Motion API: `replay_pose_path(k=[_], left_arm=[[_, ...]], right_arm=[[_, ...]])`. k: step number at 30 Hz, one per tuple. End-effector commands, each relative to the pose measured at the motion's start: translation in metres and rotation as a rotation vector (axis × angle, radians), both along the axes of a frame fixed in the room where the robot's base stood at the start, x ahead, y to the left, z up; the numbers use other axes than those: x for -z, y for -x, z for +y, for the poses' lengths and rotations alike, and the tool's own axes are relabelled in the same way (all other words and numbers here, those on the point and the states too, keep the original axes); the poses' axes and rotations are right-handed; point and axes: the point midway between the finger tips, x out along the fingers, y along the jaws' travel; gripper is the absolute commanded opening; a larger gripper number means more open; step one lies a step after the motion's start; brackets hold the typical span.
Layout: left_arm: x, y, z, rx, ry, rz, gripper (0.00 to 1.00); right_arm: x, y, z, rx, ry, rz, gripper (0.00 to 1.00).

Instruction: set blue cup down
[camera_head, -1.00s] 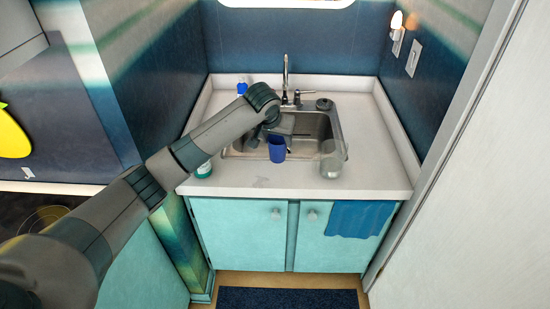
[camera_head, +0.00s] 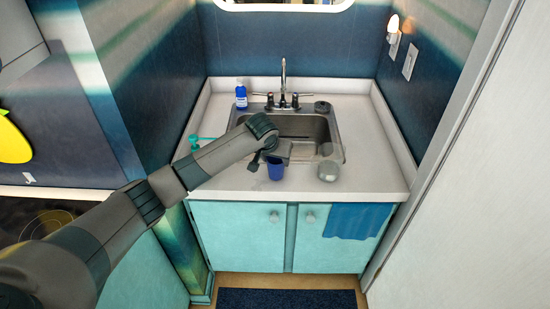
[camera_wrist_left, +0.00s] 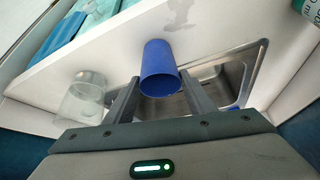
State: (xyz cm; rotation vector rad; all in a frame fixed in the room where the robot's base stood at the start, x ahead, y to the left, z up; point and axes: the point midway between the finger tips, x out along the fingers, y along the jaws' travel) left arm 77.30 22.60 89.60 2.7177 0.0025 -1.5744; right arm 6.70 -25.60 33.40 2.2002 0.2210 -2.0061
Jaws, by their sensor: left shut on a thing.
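The blue cup (camera_head: 275,169) is between the fingers of my left gripper (camera_head: 268,156), at the front strip of the white counter (camera_head: 232,184), just in front of the sink. The left wrist view also shows the cup (camera_wrist_left: 158,66) between the two dark fingers of my left gripper (camera_wrist_left: 160,88). The gripper is shut on it. Whether the cup's base touches the counter I cannot tell. My right gripper is not in view.
A clear glass jar (camera_head: 328,171) stands right of the cup, near the sink's (camera_head: 300,127) front right corner. A blue bottle (camera_head: 241,96) stands at the back left. A teal item (camera_head: 193,143) is at the left. The counter's front right is clear.

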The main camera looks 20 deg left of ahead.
Motion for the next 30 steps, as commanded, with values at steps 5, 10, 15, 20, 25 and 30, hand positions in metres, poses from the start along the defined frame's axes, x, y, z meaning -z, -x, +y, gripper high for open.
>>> replay_pose_path(k=[5, 10, 15, 20, 25, 30], left_arm=[[0.0023, -0.0002, 0.0003, 0.0, 0.0, -0.001, 0.13], [0.0027, -0.0002, 0.0002, 0.0, 0.0, -0.001, 0.13], [0.0052, 0.0, 0.0002, 0.0, -0.001, 0.0, 0.64], [0.005, 0.0, 0.0003, 0.0, -0.001, 0.0, 0.68], [0.0044, -0.0001, 0.0004, 0.0, -0.001, 0.0, 0.68], [-0.0009, 0.0013, 0.0001, 0.0, 0.001, -0.002, 0.68]], right_arm=[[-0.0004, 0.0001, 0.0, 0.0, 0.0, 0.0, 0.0], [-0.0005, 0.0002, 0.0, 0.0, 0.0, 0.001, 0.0], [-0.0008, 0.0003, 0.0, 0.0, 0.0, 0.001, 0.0], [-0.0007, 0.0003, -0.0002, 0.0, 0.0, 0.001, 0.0], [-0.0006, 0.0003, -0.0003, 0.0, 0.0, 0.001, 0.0], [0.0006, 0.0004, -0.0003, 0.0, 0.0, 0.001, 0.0]])
